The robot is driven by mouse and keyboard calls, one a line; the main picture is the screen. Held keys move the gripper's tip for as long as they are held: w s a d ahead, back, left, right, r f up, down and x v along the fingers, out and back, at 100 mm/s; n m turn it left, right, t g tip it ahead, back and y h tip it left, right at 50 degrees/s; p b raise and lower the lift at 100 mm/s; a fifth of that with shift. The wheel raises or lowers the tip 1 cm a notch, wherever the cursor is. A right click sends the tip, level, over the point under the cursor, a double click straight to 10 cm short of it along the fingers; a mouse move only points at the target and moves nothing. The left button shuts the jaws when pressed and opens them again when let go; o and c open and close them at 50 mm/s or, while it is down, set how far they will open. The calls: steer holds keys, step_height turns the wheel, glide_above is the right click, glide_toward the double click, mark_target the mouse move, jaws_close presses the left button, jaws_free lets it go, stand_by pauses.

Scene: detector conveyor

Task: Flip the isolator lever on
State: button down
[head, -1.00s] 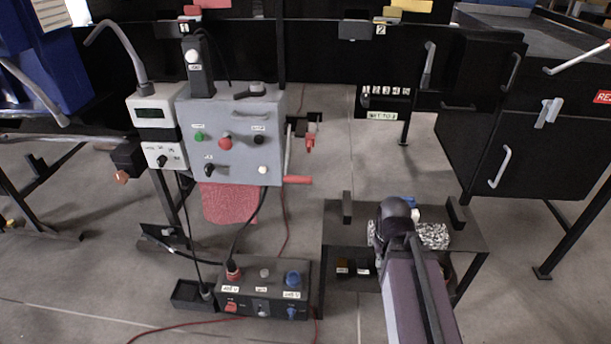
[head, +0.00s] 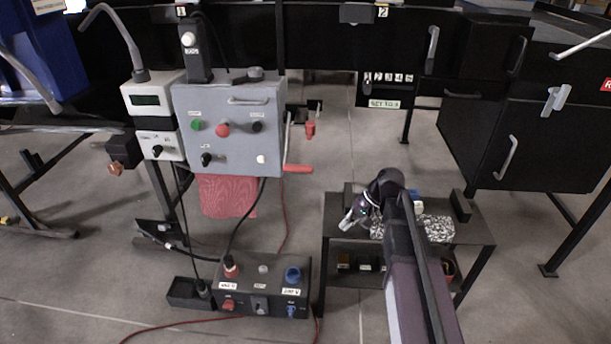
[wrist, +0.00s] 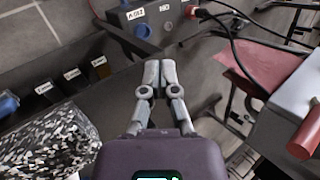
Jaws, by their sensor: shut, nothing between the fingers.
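A lever with a red grip (head: 298,168) sticks out at the lower right side of the grey control box (head: 228,140); its rod rises along that side. I read no label naming it the isolator. In the wrist view a red grip (wrist: 305,136) shows at the right edge, beside a grey box corner. My gripper (head: 347,223) is over the left side of the low black table, to the lower right of the lever and apart from it. In the wrist view my gripper (wrist: 158,66) has its fingers together with nothing between them.
The low black table (head: 470,237) holds a speckled block (head: 437,228) and small items on its lower shelf. A black plug box (head: 262,268) with cables stands on the floor. A red flap (head: 226,196) hangs under the control box. Floor between lever and table is mostly clear.

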mark_target(304, 167)
steer(key=w+a+r+g+y+b, duration=0.1)
steer(key=w+r+y+b, duration=0.1)
steer(key=w, duration=0.4)
steer(key=w+a+r+y+b, duration=0.1)
steer(key=w+r+y+b, duration=0.1)
steer(key=w+y+b, duration=0.2)
steer(key=w+a+r+g+y+b, duration=0.1)
steer(key=w+y, duration=0.4)
steer(key=w, duration=0.5)
step_height(304, 167, up, 2)
steer(key=shift+w+r+g+y+b, duration=0.15)
steer(key=shift+g+y+b, duration=0.15)
steer(key=shift+b, duration=0.6)
steer(key=s+a, duration=0.1)
steer(key=a, duration=0.2)
steer(key=s+a+r+p, duration=0.1)
steer(key=s+a, duration=0.1)
steer(key=a, duration=0.1)
steer(key=s+a+r+p, duration=0.1)
steer(key=s+a, duration=0.1)
steer(key=a, duration=0.2)
steer(key=shift+s, duration=0.35)
